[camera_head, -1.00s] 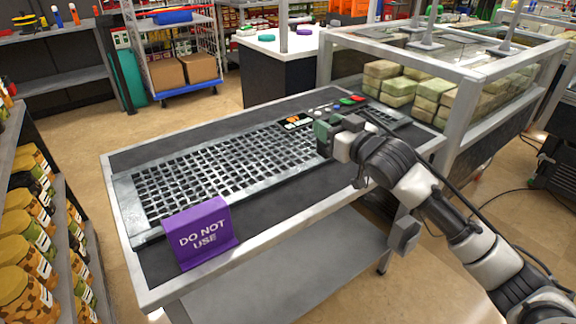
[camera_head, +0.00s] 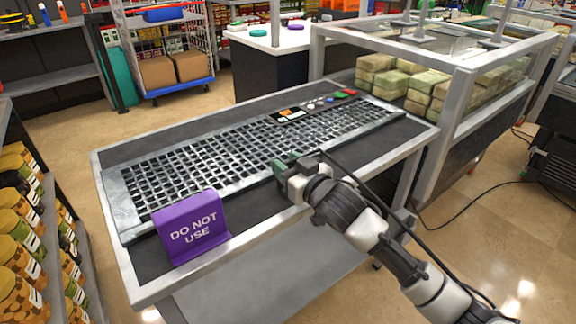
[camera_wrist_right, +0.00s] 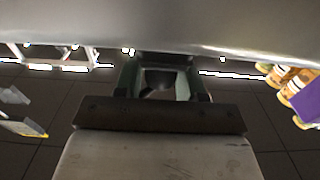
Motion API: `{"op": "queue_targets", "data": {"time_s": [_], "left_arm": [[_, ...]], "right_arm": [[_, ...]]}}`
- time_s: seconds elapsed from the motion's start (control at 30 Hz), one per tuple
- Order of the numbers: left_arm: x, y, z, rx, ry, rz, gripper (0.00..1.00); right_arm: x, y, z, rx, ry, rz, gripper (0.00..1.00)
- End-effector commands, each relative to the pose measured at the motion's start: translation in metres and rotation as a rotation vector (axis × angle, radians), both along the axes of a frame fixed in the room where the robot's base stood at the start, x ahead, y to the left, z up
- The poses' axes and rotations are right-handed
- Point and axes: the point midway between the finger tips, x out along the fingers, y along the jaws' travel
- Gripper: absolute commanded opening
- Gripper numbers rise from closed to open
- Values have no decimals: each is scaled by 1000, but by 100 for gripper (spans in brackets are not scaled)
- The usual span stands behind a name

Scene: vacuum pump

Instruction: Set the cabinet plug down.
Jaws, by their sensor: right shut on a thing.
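My right gripper (camera_head: 284,164) is at the front edge of the long grey table, over the dark strip in front of the metal grid. In the right wrist view its green fingers (camera_wrist_right: 158,82) are shut on a small dark thing (camera_wrist_right: 158,76), which I take for the cabinet plug. The plug is mostly hidden in the head view. A black cable (camera_head: 352,180) runs beside the gripper and along my right arm. I cannot tell whether the plug touches the table. My left gripper is not in view.
The table (camera_head: 118,262) carries a grid panel (camera_head: 240,150) with buttons at its far end. A purple "DO NOT USE" sign (camera_head: 192,228) stands at its near left. A glass case (camera_head: 450,70) with stacked bundles stands behind right. The dark strip between sign and gripper is clear.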

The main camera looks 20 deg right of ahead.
Motion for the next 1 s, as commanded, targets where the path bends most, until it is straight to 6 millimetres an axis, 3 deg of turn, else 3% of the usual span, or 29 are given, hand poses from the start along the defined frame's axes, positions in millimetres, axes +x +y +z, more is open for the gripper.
{"op": "queue_targets", "data": {"time_s": [0.17, 0.2, 0.37, 0.73, 1.0], "left_arm": [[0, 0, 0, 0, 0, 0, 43], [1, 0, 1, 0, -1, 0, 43], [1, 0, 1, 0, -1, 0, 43], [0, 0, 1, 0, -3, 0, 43], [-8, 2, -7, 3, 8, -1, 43]], "right_arm": [[0, 0, -1, 1, -1, 0, 15], [0, 0, -2, 1, 0, 0, 42], [0, 0, -2, 0, 0, 0, 66], [-4, -2, 0, 0, 1, 0, 66], [-53, -19, -1, -2, 2, 0, 66]]}}
